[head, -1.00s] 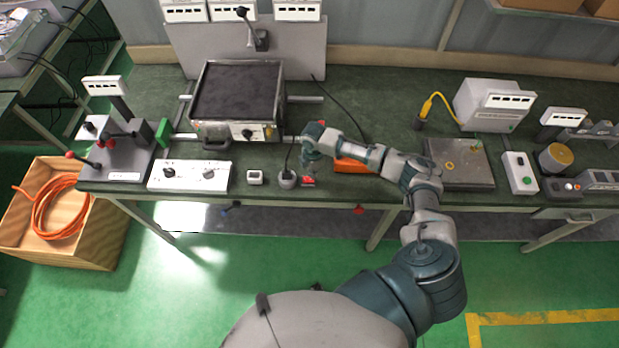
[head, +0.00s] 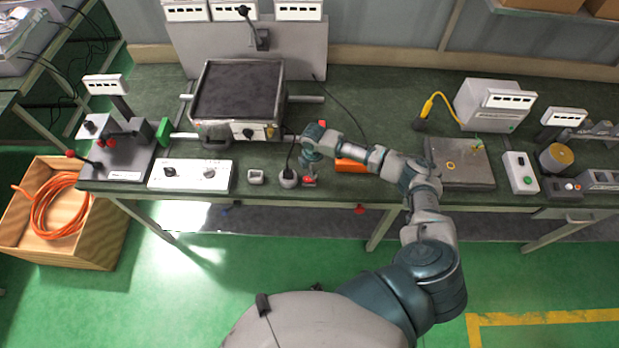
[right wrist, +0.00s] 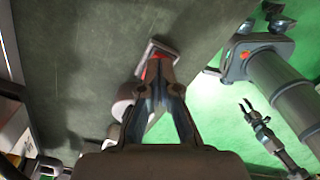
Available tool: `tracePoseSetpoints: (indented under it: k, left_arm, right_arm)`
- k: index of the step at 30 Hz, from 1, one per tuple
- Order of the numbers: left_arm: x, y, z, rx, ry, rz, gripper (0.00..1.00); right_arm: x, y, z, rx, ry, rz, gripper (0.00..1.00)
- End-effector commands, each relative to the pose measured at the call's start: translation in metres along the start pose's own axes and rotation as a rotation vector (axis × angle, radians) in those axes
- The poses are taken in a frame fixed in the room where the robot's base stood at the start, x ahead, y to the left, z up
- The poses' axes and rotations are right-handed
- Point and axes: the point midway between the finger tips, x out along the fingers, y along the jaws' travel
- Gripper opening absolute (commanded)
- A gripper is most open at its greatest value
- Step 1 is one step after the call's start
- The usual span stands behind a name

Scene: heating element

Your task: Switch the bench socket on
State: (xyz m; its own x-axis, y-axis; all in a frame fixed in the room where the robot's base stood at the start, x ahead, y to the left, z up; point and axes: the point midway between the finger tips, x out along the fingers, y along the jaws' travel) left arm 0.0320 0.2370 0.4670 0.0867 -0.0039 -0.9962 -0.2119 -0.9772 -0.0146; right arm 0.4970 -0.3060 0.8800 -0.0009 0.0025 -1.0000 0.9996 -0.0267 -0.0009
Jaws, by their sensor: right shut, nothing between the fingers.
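The bench socket (head: 288,180) is a round grey-white unit near the front edge of the bench in the head view, with a dark plug and cable in it. A small red switch (head: 309,181) sits just right of it. My right gripper (head: 311,172) is over the red switch, shut and empty, pointing down. In the right wrist view its fingertips (right wrist: 160,72) meet at the switch housing (right wrist: 162,48), a patch of red showing at the tips. Whether they touch the switch, and its position, I cannot tell. A small pronged end (right wrist: 246,105), perhaps my left gripper, shows over the floor.
An orange object (head: 350,165) lies right of my gripper. A black-topped heater unit (head: 238,95) stands behind.

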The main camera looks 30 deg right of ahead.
Motion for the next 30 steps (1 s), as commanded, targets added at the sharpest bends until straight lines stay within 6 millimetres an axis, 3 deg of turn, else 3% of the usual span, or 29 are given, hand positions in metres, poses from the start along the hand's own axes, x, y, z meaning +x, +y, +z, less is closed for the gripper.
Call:
tracePoseSetpoints:
  k: [30]
  left_arm:
    - [0.003,-0.004,0.001,0.001,-0.001,-0.005,0.4]
  right_arm:
    - [0.011,0.0,0.001,-0.001,0.001,-0.001,0.0]
